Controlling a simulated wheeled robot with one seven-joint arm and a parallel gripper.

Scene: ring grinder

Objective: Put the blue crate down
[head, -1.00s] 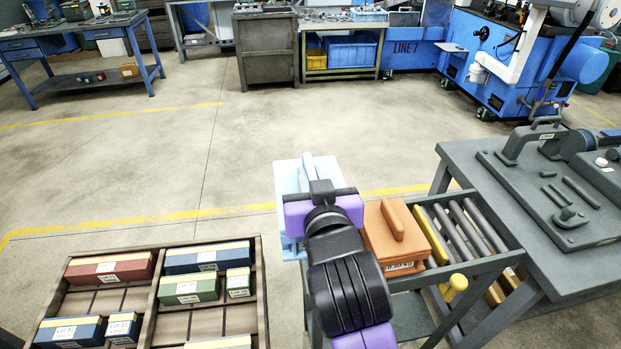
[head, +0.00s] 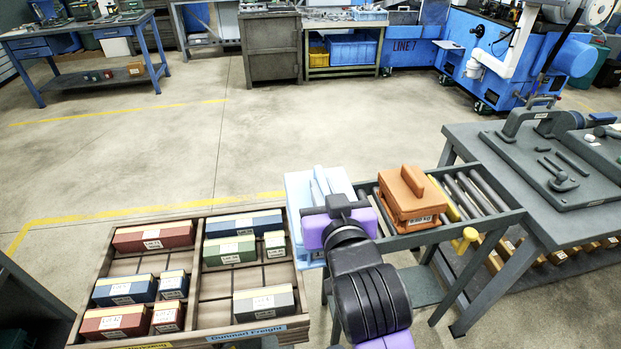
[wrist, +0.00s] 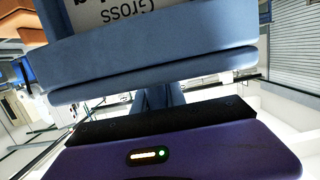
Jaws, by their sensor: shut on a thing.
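The pale blue crate (head: 298,190) is at the left end of the roller rack, left of the orange crate (head: 408,200). My gripper (head: 328,190) is shut on the blue crate's upright handle, and my arm hides part of the crate's front. In the wrist view the crate (wrist: 150,62) fills the upper middle, its label partly showing, with my gripper (wrist: 165,108) close below it. The crate looks roughly level. I cannot tell whether its underside touches anything.
The roller rack (head: 470,190) holds the orange crate, with bare rollers to its right. A grey table (head: 480,150) with tools stands at the right. A divided wooden tray (head: 215,293) of labelled blocks lies at the left. Open floor (head: 280,120) spreads beyond.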

